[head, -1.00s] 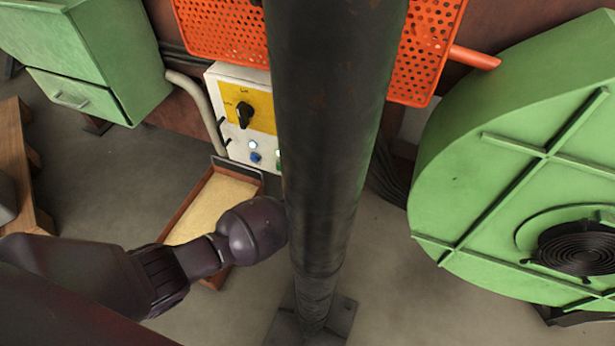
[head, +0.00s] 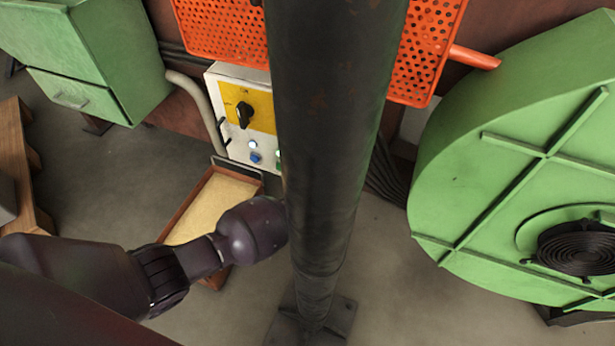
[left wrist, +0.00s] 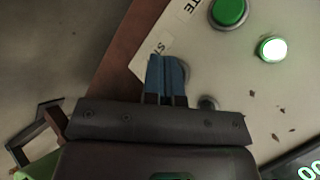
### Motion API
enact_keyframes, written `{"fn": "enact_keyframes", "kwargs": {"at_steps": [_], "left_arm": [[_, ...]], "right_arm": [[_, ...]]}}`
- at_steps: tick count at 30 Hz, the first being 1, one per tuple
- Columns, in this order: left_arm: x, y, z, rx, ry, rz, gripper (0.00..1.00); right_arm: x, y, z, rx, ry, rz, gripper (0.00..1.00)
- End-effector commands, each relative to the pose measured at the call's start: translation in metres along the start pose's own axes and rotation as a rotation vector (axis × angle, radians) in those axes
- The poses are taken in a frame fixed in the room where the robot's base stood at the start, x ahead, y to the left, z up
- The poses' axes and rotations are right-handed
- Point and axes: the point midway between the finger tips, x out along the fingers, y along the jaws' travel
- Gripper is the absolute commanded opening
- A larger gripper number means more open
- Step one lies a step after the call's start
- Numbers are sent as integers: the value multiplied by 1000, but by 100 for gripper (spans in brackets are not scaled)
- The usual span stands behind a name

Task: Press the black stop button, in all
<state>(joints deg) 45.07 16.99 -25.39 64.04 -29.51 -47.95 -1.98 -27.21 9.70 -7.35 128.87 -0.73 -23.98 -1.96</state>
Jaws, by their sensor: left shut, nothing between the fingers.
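In the left wrist view my left gripper (left wrist: 167,78) is shut, its blue fingers together and empty, over the edge of a pale control panel (left wrist: 225,65). A partly covered label starting "ST" is beside the fingertips. A rounded grey rim shows just behind the fingers; whatever it surrounds is hidden, and I cannot tell whether the fingers touch it. A small dark knob (left wrist: 208,103) is right of the fingers. I cannot make out the black stop button's face. In the head view the pillar hides my left gripper. My right gripper is not in view.
A green button (left wrist: 229,11) and a lit white-green button (left wrist: 272,48) are on the panel. A dark pillar (head: 325,150) blocks the head view's middle. A white box with a black rotary switch (head: 244,115), a sand tray (head: 168,228) and a green round housing (head: 465,175) stand around.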

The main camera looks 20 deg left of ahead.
Motion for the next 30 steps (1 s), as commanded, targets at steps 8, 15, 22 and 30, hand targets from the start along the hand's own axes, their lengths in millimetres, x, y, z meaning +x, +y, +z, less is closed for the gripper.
{"fn": "enact_keyframes", "kwargs": {"at_steps": [8, 15, 22, 30], "left_arm": [[5, -3, -3, 0, 0, 1, 0], [6, -4, -4, 0, 0, 0, 0], [6, -4, -4, 0, 0, 0, 0], [8, -6, -6, 0, 0, 0, 0]], "right_arm": [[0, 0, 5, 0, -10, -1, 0], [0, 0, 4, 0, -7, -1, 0], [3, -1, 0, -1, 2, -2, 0], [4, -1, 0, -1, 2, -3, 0]]}}
